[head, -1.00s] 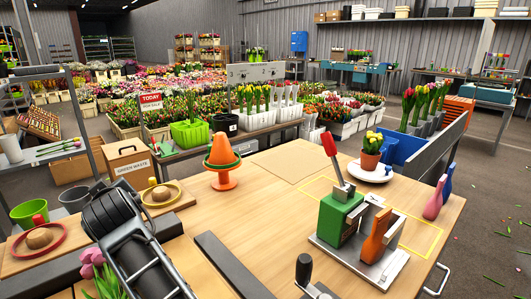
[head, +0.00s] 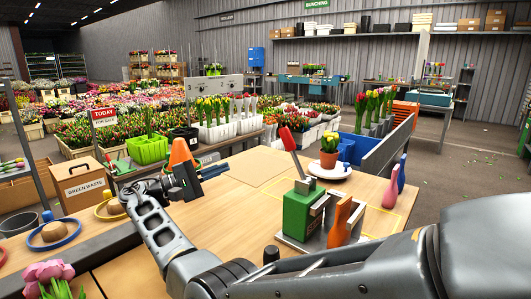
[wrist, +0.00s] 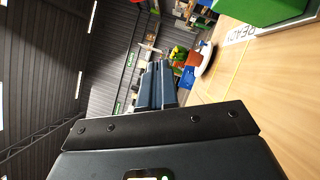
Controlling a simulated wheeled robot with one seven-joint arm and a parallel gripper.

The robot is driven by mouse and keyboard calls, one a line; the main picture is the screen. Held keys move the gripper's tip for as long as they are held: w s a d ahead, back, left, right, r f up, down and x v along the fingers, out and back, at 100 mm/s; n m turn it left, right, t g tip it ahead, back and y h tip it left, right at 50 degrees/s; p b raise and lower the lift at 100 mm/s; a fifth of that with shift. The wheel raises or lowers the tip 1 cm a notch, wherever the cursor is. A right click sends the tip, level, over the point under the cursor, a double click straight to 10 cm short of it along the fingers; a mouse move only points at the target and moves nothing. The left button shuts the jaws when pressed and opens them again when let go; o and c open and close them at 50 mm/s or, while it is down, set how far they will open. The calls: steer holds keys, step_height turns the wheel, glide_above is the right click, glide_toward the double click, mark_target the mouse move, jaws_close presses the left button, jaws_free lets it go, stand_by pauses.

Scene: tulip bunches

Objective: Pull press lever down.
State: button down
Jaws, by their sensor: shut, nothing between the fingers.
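The press is a green block (head: 297,213) on a grey base plate at the right front of the wooden table, with an orange handle-like part (head: 340,215) beside it. Its lever, with a red grip (head: 287,138), stands up and leans left in the head view. My gripper (head: 214,170) is left of the lever, apart from it, and in front of an orange cone (head: 181,152). Its dark blue fingers (wrist: 154,87) are together and empty. In the wrist view part of the green press (wrist: 258,10) shows at top right; the lever is not seen there.
A potted yellow tulip (head: 329,149) stands on a white plate (head: 329,171) behind the press. Pink and blue bottle-like shapes (head: 392,187) stand at the table's right edge. My arm crosses the front of the table. The table between gripper and press is mostly clear.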

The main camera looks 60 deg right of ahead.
mark_target(293, 155)
steer(key=s+d+r+m+g+p, duration=0.1)
steer(key=s+d+r, duration=0.4)
steer(key=s, duration=0.6)
steer(key=shift+d+r+g+y+p, duration=0.45)
steer(key=shift+d+p, duration=0.45)
steer(key=shift+p, duration=0.5)
steer(key=shift+f, duration=0.1)
